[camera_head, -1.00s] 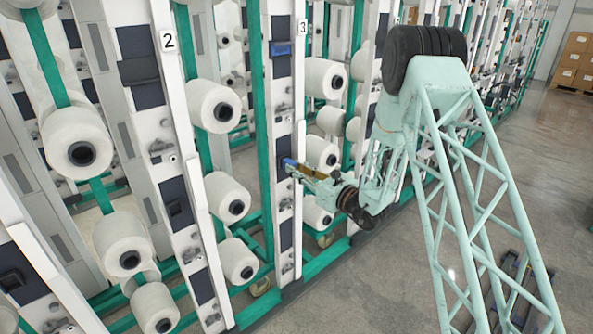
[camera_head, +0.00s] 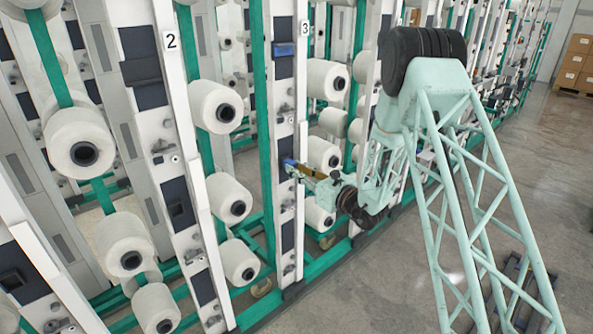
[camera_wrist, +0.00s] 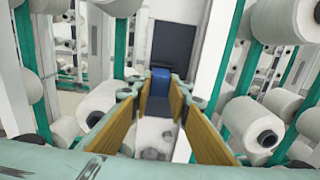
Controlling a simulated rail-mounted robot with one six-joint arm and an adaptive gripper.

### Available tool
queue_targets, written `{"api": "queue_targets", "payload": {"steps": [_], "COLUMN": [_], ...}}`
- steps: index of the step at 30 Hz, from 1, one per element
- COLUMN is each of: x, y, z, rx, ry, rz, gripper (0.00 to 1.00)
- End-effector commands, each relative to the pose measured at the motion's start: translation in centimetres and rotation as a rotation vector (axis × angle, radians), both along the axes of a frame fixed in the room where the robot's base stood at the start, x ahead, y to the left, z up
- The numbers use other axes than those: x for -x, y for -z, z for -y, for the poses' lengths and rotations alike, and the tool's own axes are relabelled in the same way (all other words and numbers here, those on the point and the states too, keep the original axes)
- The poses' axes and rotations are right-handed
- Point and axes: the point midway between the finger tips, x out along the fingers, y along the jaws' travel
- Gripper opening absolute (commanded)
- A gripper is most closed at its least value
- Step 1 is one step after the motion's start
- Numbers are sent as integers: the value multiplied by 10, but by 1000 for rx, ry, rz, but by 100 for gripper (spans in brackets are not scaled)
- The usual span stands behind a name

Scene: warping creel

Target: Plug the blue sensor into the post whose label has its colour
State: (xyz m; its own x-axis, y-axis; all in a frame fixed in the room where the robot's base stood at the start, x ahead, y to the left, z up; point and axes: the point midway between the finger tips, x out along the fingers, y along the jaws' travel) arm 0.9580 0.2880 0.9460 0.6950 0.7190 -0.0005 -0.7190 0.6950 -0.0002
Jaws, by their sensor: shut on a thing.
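My gripper (camera_head: 291,164) is at the post marked 3 (camera_head: 300,120), in front of a dark panel midway down it. In the wrist view, my gripper (camera_wrist: 160,95) has its two yellow-brown fingers shut on a blue sensor (camera_wrist: 160,80). A dark panel (camera_wrist: 173,45) shows just beyond the sensor. I cannot tell whether the sensor touches the post. A blue piece (camera_head: 284,50) sits higher on the same post. The number plates 3 (camera_head: 304,27) and 2 (camera_head: 171,41) look white with black digits; I see no coloured label clearly.
White yarn cones (camera_head: 215,105) stick out on both sides of the posts, several close to my gripper. Green uprights (camera_head: 262,130) stand between them. Cardboard boxes (camera_head: 578,65) stand far back.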

Motion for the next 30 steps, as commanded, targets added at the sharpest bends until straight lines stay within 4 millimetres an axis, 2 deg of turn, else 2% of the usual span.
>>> {"api": "queue_targets", "payload": {"steps": [23,24,30], "x": [-3,-3,-3], "y": [0,0,0], "z": [-3,-3,-3], "rx": [0,0,0], "ry": [0,0,0], "rz": [0,0,0], "gripper": [8,17,32]}}
